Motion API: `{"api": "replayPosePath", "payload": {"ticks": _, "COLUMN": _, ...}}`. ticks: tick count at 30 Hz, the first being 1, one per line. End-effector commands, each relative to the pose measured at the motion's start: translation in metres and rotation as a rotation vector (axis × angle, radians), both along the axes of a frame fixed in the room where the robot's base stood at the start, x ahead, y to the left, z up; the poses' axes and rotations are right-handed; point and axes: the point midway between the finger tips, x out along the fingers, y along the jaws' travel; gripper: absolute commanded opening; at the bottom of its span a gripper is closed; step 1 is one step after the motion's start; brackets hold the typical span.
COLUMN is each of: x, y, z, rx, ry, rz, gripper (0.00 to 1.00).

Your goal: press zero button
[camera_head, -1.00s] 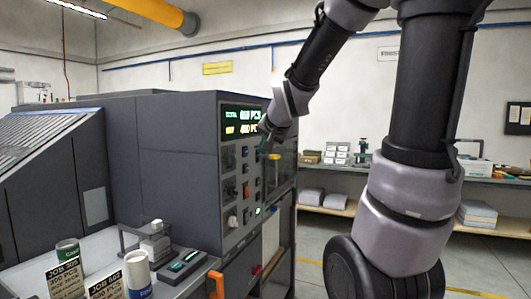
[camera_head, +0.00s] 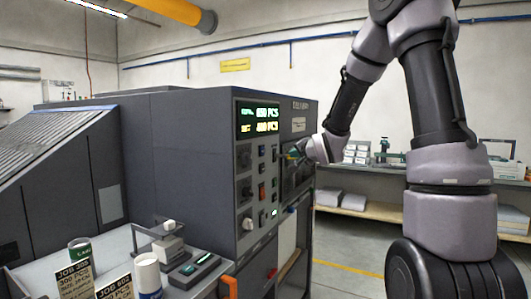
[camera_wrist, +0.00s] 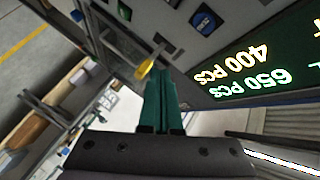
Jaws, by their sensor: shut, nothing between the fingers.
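The dark machine's control panel (camera_head: 254,185) faces right in the head view, with knobs, a red-orange switch (camera_head: 262,190) and a lit green button (camera_head: 275,212). I cannot read which button is zero. A blue round button (camera_wrist: 203,20) in a dark square shows at the top of the wrist view. My gripper (camera_head: 286,156) is at the panel's right side, below the display's level. Its teal fingers (camera_wrist: 160,88) are shut and empty in the wrist view. A yellow part (camera_wrist: 146,68) lies just beyond their tips; contact cannot be told.
The lit display (camera_head: 259,119) reads 650 PCS above 400 PCS. A grey side table (camera_head: 205,285) with job cards, cans and a small device stands left of the panel. A shelf with stacked goods (camera_head: 350,200) is behind. Floor shows between machine and shelf.

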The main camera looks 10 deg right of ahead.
Motion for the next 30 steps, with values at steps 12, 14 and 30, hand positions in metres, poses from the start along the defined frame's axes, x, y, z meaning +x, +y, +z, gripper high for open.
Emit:
{"api": "replayPosePath", "payload": {"ticks": 12, "x": 0.020, "y": 0.029, "z": 0.000, "rx": 0.001, "ry": 0.001, "rz": 0.003, "gripper": 0.00}}
{"api": "replayPosePath", "payload": {"ticks": 14, "x": 0.025, "y": 0.036, "z": 0.000, "rx": 0.000, "ry": 0.000, "rz": 0.005, "gripper": 0.00}}
{"api": "replayPosePath", "payload": {"ticks": 30, "x": 0.051, "y": 0.071, "z": 0.000, "rx": -0.001, "ry": 0.001, "rz": 0.001, "gripper": 0.00}}
